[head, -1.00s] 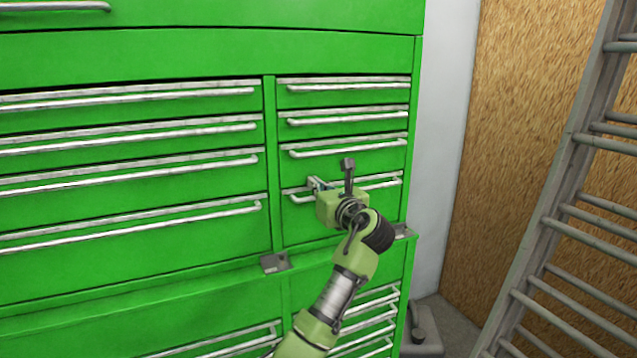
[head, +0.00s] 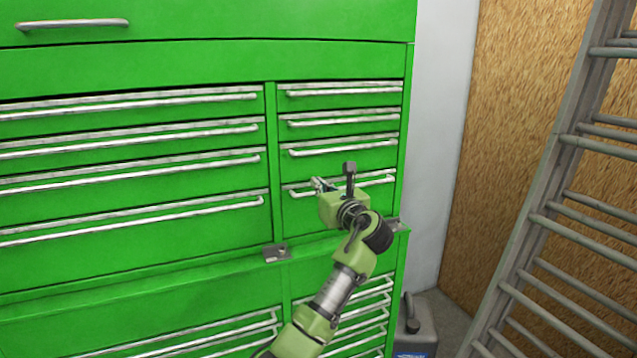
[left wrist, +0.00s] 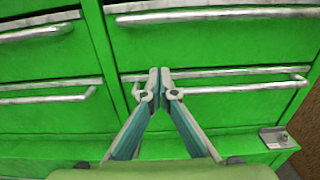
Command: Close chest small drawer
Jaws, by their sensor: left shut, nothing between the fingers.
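The green chest (head: 240,60) fills the left and middle of the head view. Its right column holds several small drawers with silver bar handles. The lowest small drawer (head: 303,208) of the upper section has a handle (head: 375,182), and its front looks about level with those above. My left gripper (head: 320,184) is in front of this drawer, near the left end of its handle. In the left wrist view its fingertips (left wrist: 158,80) are together and empty, overlapping the handle (left wrist: 235,89) in the picture. I cannot tell whether they touch. My right gripper is not in view.
Wide drawers (head: 130,185) fill the left column. A ledge with metal latches (head: 276,252) runs below. A metal ladder (head: 560,180) leans at the right before a wooden board (head: 505,110). A dark can (head: 416,330) stands on the floor beside the chest.

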